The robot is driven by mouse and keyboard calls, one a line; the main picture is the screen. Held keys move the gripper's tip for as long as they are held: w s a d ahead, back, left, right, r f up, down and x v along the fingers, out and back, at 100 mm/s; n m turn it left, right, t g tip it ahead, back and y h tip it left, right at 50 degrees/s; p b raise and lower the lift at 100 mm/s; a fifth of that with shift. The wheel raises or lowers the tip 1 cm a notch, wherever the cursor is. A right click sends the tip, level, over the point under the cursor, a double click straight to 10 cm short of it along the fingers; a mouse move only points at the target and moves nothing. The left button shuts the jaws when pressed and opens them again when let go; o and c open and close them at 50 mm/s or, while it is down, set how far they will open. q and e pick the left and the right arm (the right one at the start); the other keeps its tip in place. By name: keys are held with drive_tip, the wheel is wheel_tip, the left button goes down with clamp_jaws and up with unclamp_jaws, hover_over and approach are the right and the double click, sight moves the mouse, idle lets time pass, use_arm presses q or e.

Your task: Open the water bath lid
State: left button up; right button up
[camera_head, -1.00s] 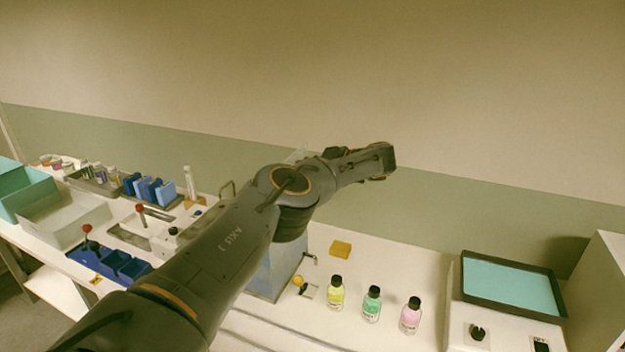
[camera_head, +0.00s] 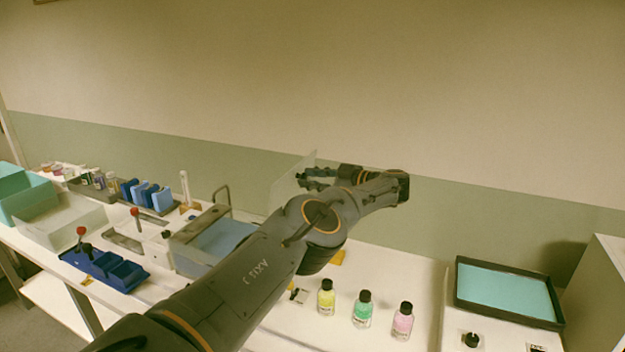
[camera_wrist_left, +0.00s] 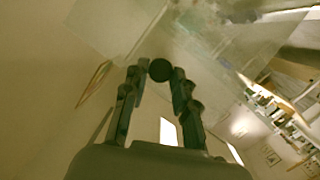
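The water bath (camera_head: 186,262) stands left of the bottles, partly behind my left arm, with blue water in its open top. Its clear lid (camera_head: 288,182) stands steeply raised at the bath's right side. My left gripper (camera_head: 304,180) is at the lid's right face, fingers pointing left. In the left wrist view, a dark round knob (camera_wrist_left: 160,70) sits between the two fingertips, which appear to touch it on both sides. The clear lid (camera_wrist_left: 115,28) spreads beyond it. The right gripper is not in view.
Yellow (camera_head: 326,298), green (camera_head: 362,310) and pink (camera_head: 403,322) bottles stand in front of my arm. A black-rimmed tray (camera_head: 510,290) is on the right. The wall lies behind the lid.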

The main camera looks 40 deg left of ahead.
use_arm(q)
drive_tip(key=o, duration=0.3)
drive_tip(key=shift+o, duration=0.2)
drive_tip(key=shift+a+f, duration=0.1)
drive_tip(key=shift+a, duration=0.05)
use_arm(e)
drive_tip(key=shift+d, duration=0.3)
use_arm(q)
wheel_tip(320, 180, up, 10)
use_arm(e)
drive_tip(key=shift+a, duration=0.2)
